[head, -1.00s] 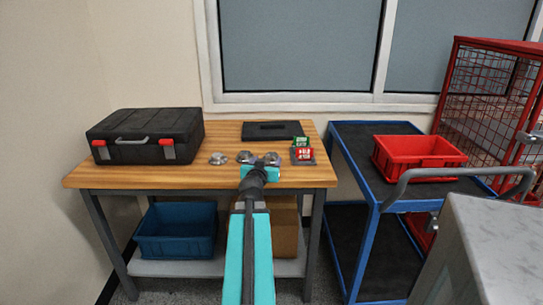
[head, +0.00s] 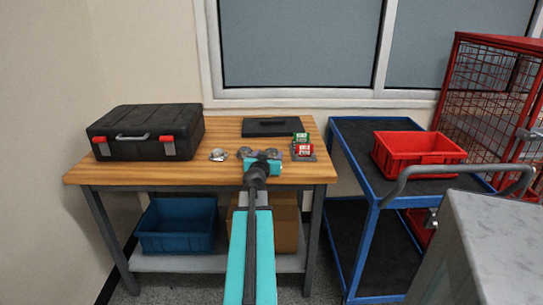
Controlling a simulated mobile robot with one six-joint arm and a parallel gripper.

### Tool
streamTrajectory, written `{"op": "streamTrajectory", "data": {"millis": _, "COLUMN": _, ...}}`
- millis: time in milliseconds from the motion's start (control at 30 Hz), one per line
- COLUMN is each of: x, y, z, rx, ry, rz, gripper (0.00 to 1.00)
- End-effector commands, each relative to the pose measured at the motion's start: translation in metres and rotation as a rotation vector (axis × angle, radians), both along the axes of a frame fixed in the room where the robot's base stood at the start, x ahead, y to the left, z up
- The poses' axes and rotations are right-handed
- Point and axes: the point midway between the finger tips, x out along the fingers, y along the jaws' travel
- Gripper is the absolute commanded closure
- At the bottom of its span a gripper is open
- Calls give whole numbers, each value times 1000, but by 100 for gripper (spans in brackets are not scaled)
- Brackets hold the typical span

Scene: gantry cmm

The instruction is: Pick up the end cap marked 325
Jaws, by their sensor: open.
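Three small grey metal end caps are in a row on the wooden bench: a left one (head: 218,155), a middle one (head: 244,152) and a right one (head: 271,153). The left cap shows a pale patch. The number 325 cannot be read on any of them at this size. My gripper (head: 262,156) is open, at the right cap and just right of the middle one. Its teal body hides part of the bench there. I cannot tell whether it touches the right cap.
A black toolbox (head: 146,132) stands at the bench's left. A dark flat case (head: 272,127) lies behind the caps. A blue cart with a red bin (head: 418,155) stands beside the bench.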

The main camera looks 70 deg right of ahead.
Motion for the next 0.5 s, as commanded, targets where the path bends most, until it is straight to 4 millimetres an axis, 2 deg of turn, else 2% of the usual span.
{"op": "streamTrajectory", "data": {"millis": 300, "x": 0, "y": -30, "z": -3, "rx": 0, "ry": 0, "rz": -1, "gripper": 39}}
{"op": "streamTrajectory", "data": {"millis": 500, "x": 3, "y": -43, "z": -6, "rx": 0, "ry": 1, "rz": -1, "gripper": 39}}
